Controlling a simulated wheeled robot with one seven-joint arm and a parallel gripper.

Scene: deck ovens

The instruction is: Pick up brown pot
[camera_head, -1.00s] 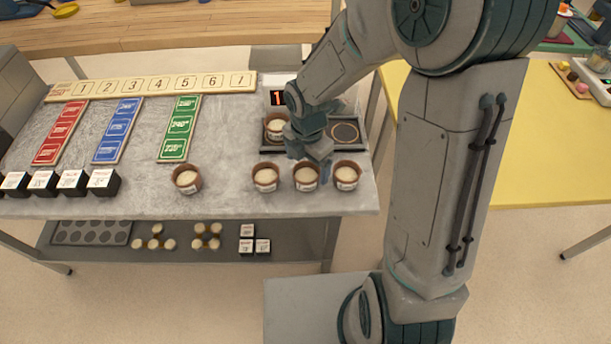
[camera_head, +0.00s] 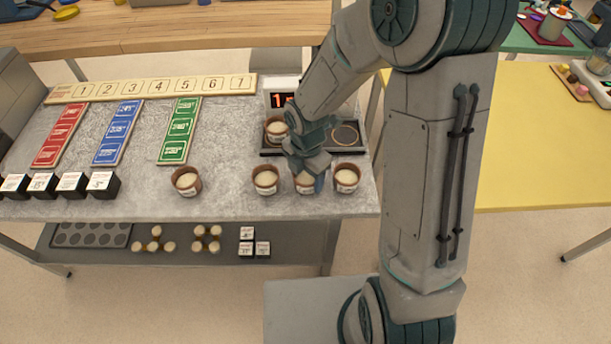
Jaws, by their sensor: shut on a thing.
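Several brown pots with pale filling stand along the front right of the grey counter. One brown pot (camera_head: 305,184) is under my gripper (camera_head: 309,175), which is shut on it from above and hides part of its rim. This pot is at the counter top; I cannot tell whether it is lifted. Brown pots stand to its left (camera_head: 265,181) and right (camera_head: 347,178). Another stands farther left (camera_head: 187,181). One more brown pot (camera_head: 276,130) sits on the left plate of the dark two-plate tray (camera_head: 344,151), behind my gripper.
A display with red digits (camera_head: 283,97) stands behind the tray, partly hidden by my arm. Red (camera_head: 60,135), blue (camera_head: 118,132) and green (camera_head: 180,130) strips and black cubes (camera_head: 102,184) lie to the left. A numbered board (camera_head: 150,87) runs along the back.

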